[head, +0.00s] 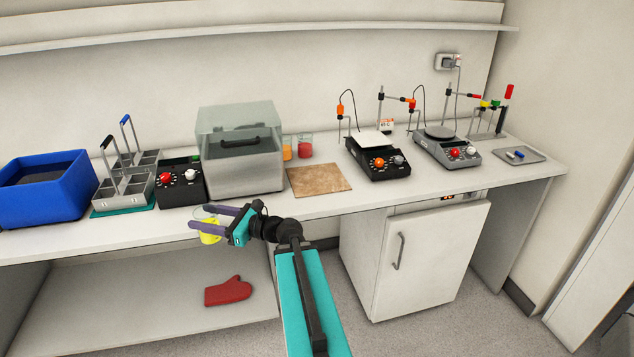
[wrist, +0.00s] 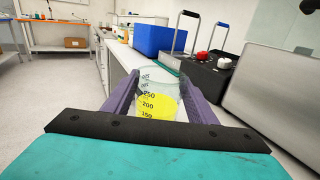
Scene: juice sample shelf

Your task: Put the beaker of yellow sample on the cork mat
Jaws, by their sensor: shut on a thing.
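My gripper (head: 215,218) is shut on the beaker of yellow sample (head: 208,237), holding it in front of the counter's front edge at the left. In the wrist view the beaker (wrist: 157,103) is between the two purple fingers, with its graduations facing me and the yellow liquid in its lower part. The liquid surface looks slanted in that view. The cork mat (head: 318,180) lies flat and empty on the counter, to the right of my gripper and farther back.
A steel bath with a clear lid (head: 240,160) stands left of the mat. Beakers of orange (head: 287,152) and red (head: 305,147) sample stand behind the mat. A black hotplate (head: 378,160) is right of it. A black control box (head: 181,183) and a blue tub (head: 45,190) stand farther left.

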